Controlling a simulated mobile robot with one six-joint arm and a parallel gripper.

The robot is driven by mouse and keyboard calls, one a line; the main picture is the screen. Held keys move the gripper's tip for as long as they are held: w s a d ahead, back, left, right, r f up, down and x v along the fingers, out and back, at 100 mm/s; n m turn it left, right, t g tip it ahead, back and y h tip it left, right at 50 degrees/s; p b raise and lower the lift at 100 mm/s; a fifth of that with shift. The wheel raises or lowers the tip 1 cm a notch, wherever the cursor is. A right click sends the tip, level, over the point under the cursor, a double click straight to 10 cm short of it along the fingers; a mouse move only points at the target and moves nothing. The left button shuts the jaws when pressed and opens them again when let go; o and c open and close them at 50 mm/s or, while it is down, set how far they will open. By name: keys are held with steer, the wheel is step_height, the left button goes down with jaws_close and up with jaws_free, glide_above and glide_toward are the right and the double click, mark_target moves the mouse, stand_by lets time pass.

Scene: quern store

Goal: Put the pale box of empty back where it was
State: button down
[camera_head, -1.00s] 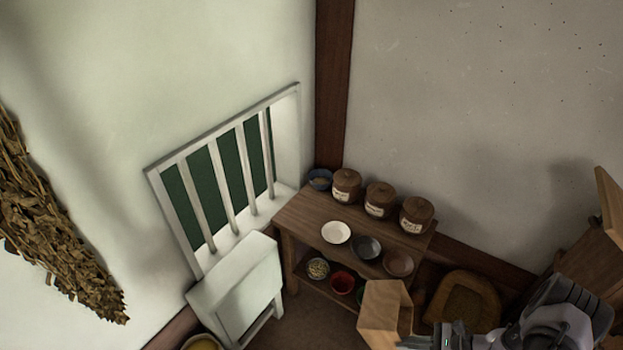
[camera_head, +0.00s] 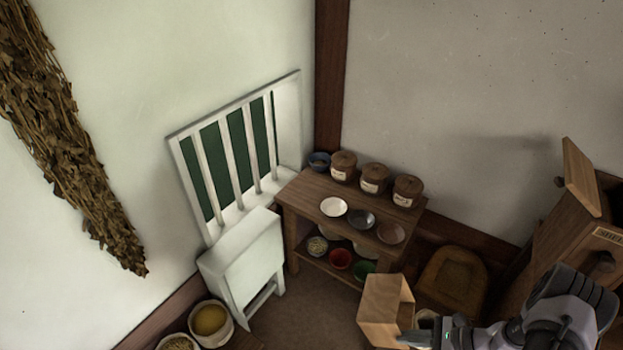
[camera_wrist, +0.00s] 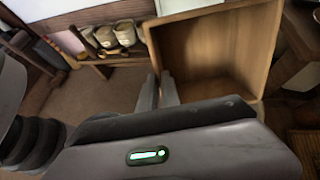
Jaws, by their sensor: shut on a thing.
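The pale wooden box (camera_head: 380,308) is at the lower middle right of the head view, held off the floor in front of the low shelf table. My gripper (camera_head: 408,340) is at its lower right, its jaws shut on it. In the wrist view, the box (camera_wrist: 256,52) shows its open side and looks empty inside. There the two fingers of my gripper (camera_wrist: 159,90) are at the box's left wall. The grip point is partly hidden in the head view.
A wooden cabinet (camera_head: 565,235) with a raised panel and a partly readable label stands at right. The shelf table (camera_head: 300,192) holds lidded jars (camera_head: 374,178) and bowls. Some brown floor is clear between.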

steer(key=shift+m+t+h, duration=0.4)
steer(key=shift+m+t, duration=0.3)
steer(key=w+a+r, duration=0.1)
steer(key=w+r, duration=0.1)
steer(key=r, duration=0.2)
steer(key=w+a+r+b, duration=0.1)
steer(key=w+a+r, duration=0.1)
steer(key=r, duration=0.3)
steer(key=w+a+r+b, duration=0.1)
steer(key=w+a+r, duration=0.1)
steer(key=r, duration=0.3)
steer(key=shift+w, duration=0.75)
steer(key=a+r+m+t+b, duration=0.1)
steer(key=a+r, duration=0.6)
steer(key=r, duration=0.4)
steer(key=shift+w+a+m+h+b, duration=0.2)
steer(key=shift+a+m+h+b, duration=0.1)
